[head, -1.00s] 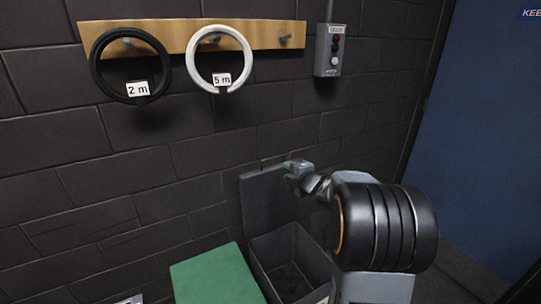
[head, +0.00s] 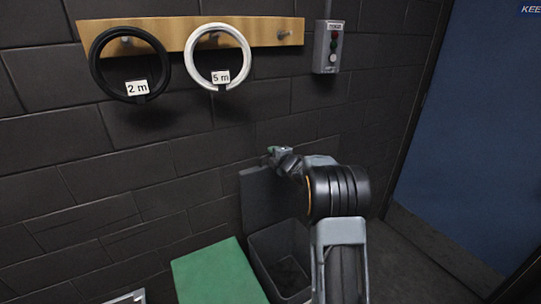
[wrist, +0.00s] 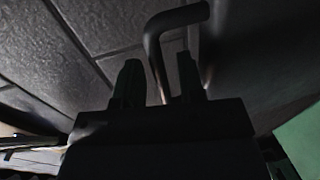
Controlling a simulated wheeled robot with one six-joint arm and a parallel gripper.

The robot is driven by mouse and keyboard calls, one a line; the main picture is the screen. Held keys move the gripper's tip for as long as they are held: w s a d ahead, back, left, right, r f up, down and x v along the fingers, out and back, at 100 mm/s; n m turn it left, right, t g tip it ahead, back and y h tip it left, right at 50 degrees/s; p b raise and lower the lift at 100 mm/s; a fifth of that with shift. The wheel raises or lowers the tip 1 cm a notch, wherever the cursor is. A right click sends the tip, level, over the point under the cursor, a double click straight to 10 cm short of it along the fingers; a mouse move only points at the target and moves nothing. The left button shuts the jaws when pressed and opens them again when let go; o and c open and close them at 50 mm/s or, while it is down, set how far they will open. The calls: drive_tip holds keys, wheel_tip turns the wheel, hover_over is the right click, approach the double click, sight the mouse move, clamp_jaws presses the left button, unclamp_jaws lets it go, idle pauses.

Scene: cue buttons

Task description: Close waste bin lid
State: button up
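The waste bin (head: 262,262) is an open dark grey box on the floor at lower middle in the head view. Its flat lid (head: 262,200) stands raised at the bin's back, near the wall. My gripper (head: 274,151) is at the lid's upper edge, reaching in from the right. In the wrist view my gripper (wrist: 158,75) has its two dark fingers apart, with nothing clearly clamped. A bent rod (wrist: 155,50) shows between and beyond the fingers; I cannot tell what it belongs to or whether they touch it.
A green-topped box (head: 215,272) stands left of the bin. A black ring (head: 96,62) and a white ring (head: 191,62) hang from a wooden peg board (head: 265,37). A button box (head: 327,47) is on the wall. A blue door (head: 455,140) is at the right.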

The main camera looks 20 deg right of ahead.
drive_tip(key=shift+w, duration=0.3)
clamp_jaws()
idle(0.4)
